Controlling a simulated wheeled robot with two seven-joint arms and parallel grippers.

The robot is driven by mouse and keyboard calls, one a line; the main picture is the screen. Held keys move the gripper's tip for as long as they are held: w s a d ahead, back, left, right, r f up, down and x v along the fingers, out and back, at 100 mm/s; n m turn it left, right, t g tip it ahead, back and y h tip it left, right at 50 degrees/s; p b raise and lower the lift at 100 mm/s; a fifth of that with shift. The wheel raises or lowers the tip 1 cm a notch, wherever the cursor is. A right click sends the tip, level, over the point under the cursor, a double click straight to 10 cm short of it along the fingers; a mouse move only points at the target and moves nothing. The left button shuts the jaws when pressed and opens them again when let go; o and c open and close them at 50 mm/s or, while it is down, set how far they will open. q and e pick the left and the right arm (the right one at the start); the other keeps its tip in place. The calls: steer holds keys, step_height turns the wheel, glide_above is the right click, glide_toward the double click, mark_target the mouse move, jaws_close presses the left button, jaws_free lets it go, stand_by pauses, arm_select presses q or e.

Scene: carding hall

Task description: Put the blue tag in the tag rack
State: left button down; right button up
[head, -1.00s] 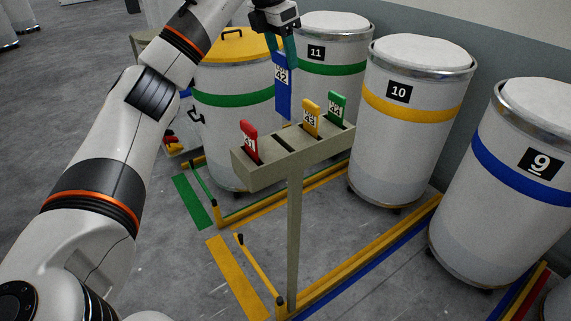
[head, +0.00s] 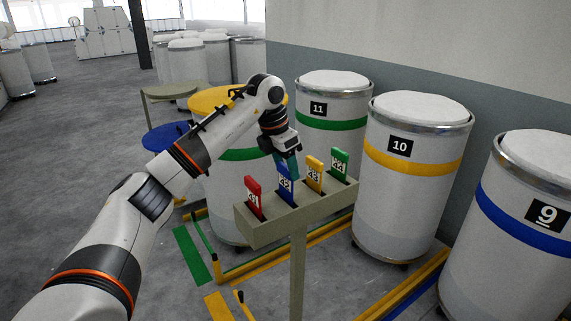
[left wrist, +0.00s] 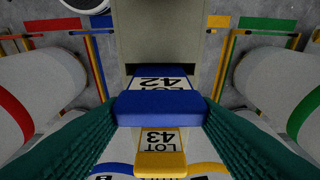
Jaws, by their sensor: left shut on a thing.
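The blue tag (head: 285,183) stands upright in the tag rack (head: 296,216), in the slot between the red tag (head: 254,197) and the yellow tag (head: 314,174). The green tag (head: 340,164) is in the rack's right end. My left gripper (head: 287,163) is above the blue tag and shut on its upper end. In the left wrist view the blue tag (left wrist: 160,107) lies between the two green fingers, with the yellow tag (left wrist: 160,163) beyond it. The lower end of the blue tag is hidden in the rack. My right gripper is not in view.
White drums numbered 11 (head: 331,141), 10 (head: 398,205) and 9 (head: 500,260) stand behind and right of the rack. A drum with a yellow lid (head: 212,98) is behind my left arm. Coloured floor rails (head: 290,250) run below.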

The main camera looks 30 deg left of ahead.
arm_select(q)
steer(key=shift+f, duration=0.5)
steer(key=c, duration=0.6)
jaws_free()
steer(key=shift+o, duration=0.2)
steer(key=shift+r, duration=0.45)
steer(key=b+v, duration=0.2)
steer(key=v, duration=0.9)
steer(key=shift+r, duration=0.2)
steer(key=shift+s, duration=0.1)
